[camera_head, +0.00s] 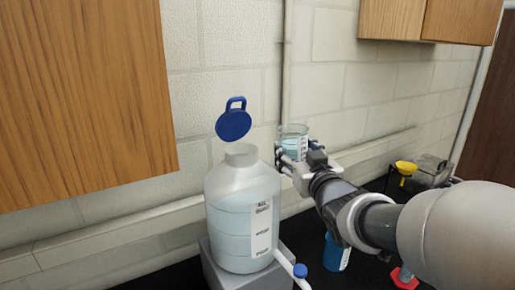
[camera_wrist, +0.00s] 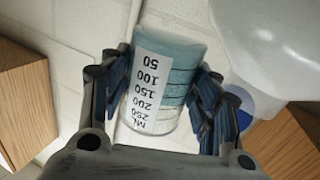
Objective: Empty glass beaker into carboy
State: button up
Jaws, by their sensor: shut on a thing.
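The glass beaker (camera_head: 293,141) is held upright in the head view, with pale blue liquid inside. It also shows in the wrist view (camera_wrist: 178,85) with a white scale label. My gripper (camera_head: 290,160) is shut on the beaker, with a blue-padded finger on each side (camera_wrist: 165,90). The carboy (camera_head: 235,205) is a large translucent bottle with pale blue liquid inside, just left of the beaker in the head view. Its blue cap (camera_head: 233,122) is swung up above the open neck (camera_head: 240,153). The beaker is beside the neck and slightly higher, apart from it in the picture.
The carboy stands on a grey block (camera_head: 220,268). A white spout with a blue knob (camera_head: 300,270) sticks out at its lower right. A blue container (camera_head: 337,253), a yellow funnel (camera_head: 405,168) and a red item (camera_head: 404,278) are at right. Wooden cabinets (camera_head: 85,100) hang at left and upper right.

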aim_at(287, 144)
jog(key=a+r+n, duration=0.1)
jog(key=n+p, duration=0.1)
jog(key=n, duration=0.1)
jog(key=a+r+n, duration=0.1)
jog(key=shift+s+a+r+n+p, duration=0.2)
jog(key=shift+a+r+n+p, duration=0.1)
jog(key=shift+p, duration=0.1)
jog(key=r+p, duration=0.1)
jog(key=a+r+n+p, duration=0.1)
jog(key=shift+s+r+n+g+h+p, duration=0.1)
jog(key=shift+r+n+g+h+p, duration=0.2)
jog(key=shift+h+p, duration=0.1)
jog(key=shift+a+r+n+p, duration=0.15)
jog(key=shift+r+n+p, duration=0.45)
jog(key=shift+r+p, duration=0.45)
jog(key=shift+p, duration=0.4)
jog(key=shift+r+n+p, duration=0.25)
jog(key=shift+n+p, duration=0.15)
jog(key=shift+p, duration=0.1)
jog(key=shift+r+n+p, duration=0.35)
jog(key=shift+n+p, duration=0.25)
jog(key=shift+p, duration=0.45)
